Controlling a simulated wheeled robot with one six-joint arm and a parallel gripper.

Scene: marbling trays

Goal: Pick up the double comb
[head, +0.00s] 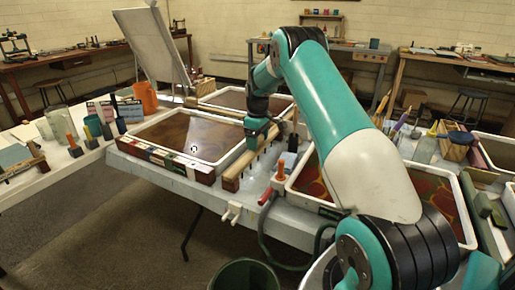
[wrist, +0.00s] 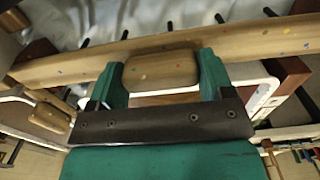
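The double comb is a long pale wooden bar with coloured specks (wrist: 255,40), dark teeth and a stubby wooden handle (wrist: 160,69). In the head view the comb (head: 232,180) lies along the right side of the left front tray, partly hidden by my gripper (head: 258,139). In the wrist view my gripper's two teal fingers (wrist: 163,72) stand on either side of the handle. The handle fills the space between them and I see no clear gap, so the gripper appears shut on it. Whether the bar still rests on something is unclear.
The left front tray (head: 160,118) holds brown marbled liquid. A red-patterned tray (head: 298,187) lies to the right. An orange-topped bottle (head: 279,172) stands close to the comb. An orange cup (head: 146,97) and several jars stand at the left. Another wooden handle (wrist: 48,118) shows in the wrist view.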

